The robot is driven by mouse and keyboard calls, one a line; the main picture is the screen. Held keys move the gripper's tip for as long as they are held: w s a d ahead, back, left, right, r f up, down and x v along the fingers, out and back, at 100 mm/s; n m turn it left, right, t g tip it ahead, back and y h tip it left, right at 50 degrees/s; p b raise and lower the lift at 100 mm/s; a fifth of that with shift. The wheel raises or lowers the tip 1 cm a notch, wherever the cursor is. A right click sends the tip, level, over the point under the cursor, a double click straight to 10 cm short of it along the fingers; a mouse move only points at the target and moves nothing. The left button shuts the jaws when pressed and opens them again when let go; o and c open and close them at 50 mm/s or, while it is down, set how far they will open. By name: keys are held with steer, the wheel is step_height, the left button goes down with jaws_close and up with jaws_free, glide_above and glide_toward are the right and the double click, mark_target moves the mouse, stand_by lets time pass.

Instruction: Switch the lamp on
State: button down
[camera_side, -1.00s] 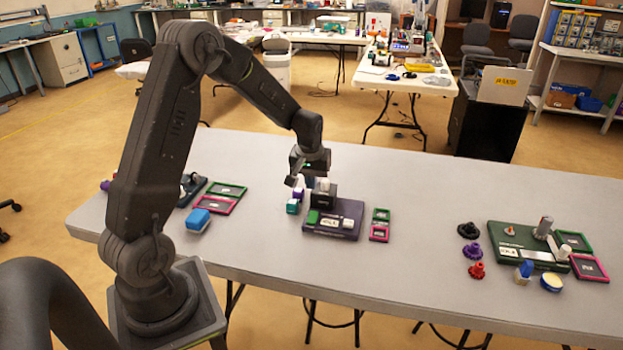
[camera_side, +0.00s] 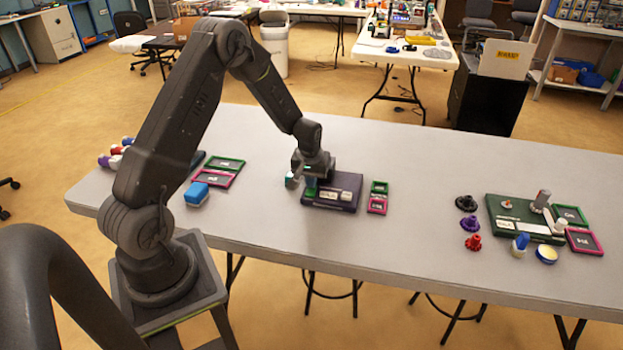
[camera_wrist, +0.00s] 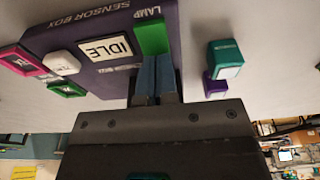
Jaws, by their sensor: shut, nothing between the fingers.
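The purple sensor box (camera_side: 348,183) lies on the grey table, and its lettered top fills the upper left of the wrist view (camera_wrist: 190,30). A bright green part (camera_wrist: 151,38) beside the word LAMP stands at its edge. A white display reading IDLE (camera_wrist: 106,48) is left of it, then a white button (camera_wrist: 60,63). My gripper (camera_wrist: 156,62) is shut and empty, pointing down at the box. In the wrist view its fingertips are right at the green part; I cannot tell whether they touch. In the side view my gripper (camera_side: 310,184) covers the back left of the box.
A teal and white block (camera_wrist: 226,60) and a purple block (camera_wrist: 212,85) are close beside my fingers. Small green (camera_side: 380,187) and magenta (camera_side: 377,205) trays lie right of the box. A dark green board (camera_side: 505,210) with knobs is far right.

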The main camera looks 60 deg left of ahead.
steer(key=shift+w+a+f+g+h, duration=0.1)
steer(key=shift+a+f+g+h, duration=0.05)
steer(key=shift+f+g+h, duration=0.15)
steer(key=shift+w+a+f+g+h, duration=0.1)
steer(key=shift+f+g+h, duration=0.1)
steer(key=shift+f, duration=0.2)
steer(key=shift+s, duration=0.15)
steer(key=shift+s+d+r, duration=0.15)
steer(key=shift+s+d, duration=0.4)
steer(key=shift+d, duration=0.1)
step_height(320, 180, up, 15)
steer(key=shift+w, duration=0.15)
stand_by(0.4)
